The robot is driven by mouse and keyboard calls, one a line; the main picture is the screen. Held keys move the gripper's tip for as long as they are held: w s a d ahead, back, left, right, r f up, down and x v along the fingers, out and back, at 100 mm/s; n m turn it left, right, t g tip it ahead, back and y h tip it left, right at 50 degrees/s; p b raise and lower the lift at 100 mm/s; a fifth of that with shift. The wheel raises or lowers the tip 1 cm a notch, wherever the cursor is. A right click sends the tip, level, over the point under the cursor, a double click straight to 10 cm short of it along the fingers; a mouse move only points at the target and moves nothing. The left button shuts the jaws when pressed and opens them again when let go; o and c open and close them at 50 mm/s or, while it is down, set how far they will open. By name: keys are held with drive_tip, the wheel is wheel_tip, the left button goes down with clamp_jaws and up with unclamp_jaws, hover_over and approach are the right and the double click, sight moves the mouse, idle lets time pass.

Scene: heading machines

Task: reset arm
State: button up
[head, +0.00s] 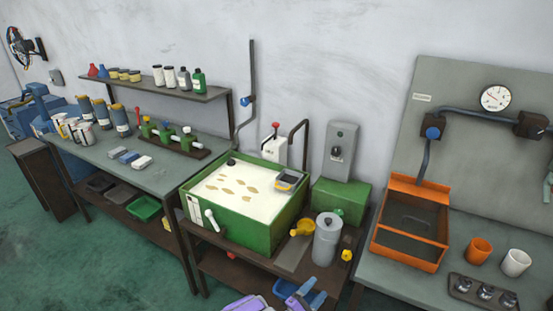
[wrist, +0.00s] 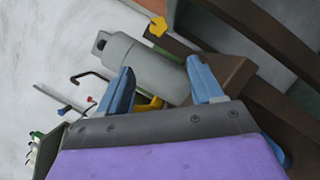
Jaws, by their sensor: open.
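My gripper (head: 305,294) shows at the bottom edge of the head view, with blue fingers and a purple body. In the wrist view my gripper (wrist: 161,88) has its two blue fingers spread apart, with nothing held between them. A grey cylinder with a top loop (wrist: 150,68) lies beyond the fingertips in the wrist view. The same grey cylinder (head: 327,240) stands upright on the dark bench in the head view, beyond my gripper. I cannot tell the exact gap between them.
A green tank (head: 262,237) of pale liquid stands left of the cylinder, with a yellow scoop (head: 303,228) between. An orange tray (head: 408,256), an orange cup (head: 480,250) and a white cup (head: 515,262) stand right. A shelf (head: 165,92) hangs over the left bench. Green floor (head: 90,240) is clear at left.

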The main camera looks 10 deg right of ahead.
drive_tip(key=w+a+r+m+g+y, duration=0.2)
drive_tip(key=w+a+r+m+y, duration=0.45)
drive_tip(key=w+a+y, duration=0.55)
drive_tip(key=s+a+r+m+g+y, duration=0.1)
drive_tip(key=s+a+r+g+y, duration=0.15)
drive_tip(key=r, duration=0.65)
drive_tip(key=s+a+r+m+g+y, duration=0.1)
drive_tip(key=s+a+r+y, duration=0.25)
drive_tip(key=r, duration=0.45)
drive_tip(key=s+d+r+m+g, duration=0.1)
drive_tip(key=s+r, duration=0.2)
drive_tip(key=s, duration=0.3)
drive_tip(key=s+r+g+y, duration=0.1)
drive_tip(key=s+r+g, duration=0.15)
drive_tip(key=s, duration=0.35)
drive_tip(key=s+d+r+m, duration=0.1)
drive_tip(key=s+r, duration=0.3)
drive_tip(key=s, duration=0.2)
drive_tip(key=s+d+r+m+g+h, duration=0.1)
drive_tip(key=s+d+g, duration=0.1)
drive_tip(key=s, duration=0.7)
drive_tip(key=s+d+r+m+g+h, duration=0.1)
drive_tip(key=s+d+r+m+g, duration=0.1)
drive_tip(key=s+d, duration=0.3)
drive_tip(key=s+d+r+m+g, duration=0.1)
drive_tip(key=s+d, duration=0.2)
drive_tip(key=s, duration=1.1)
drive_tip(key=shift+d+r+m+g+h, duration=0.2)
drive_tip(key=shift+d+m+g+h, duration=0.1)
drive_tip(key=shift+m+g+h, duration=0.1)
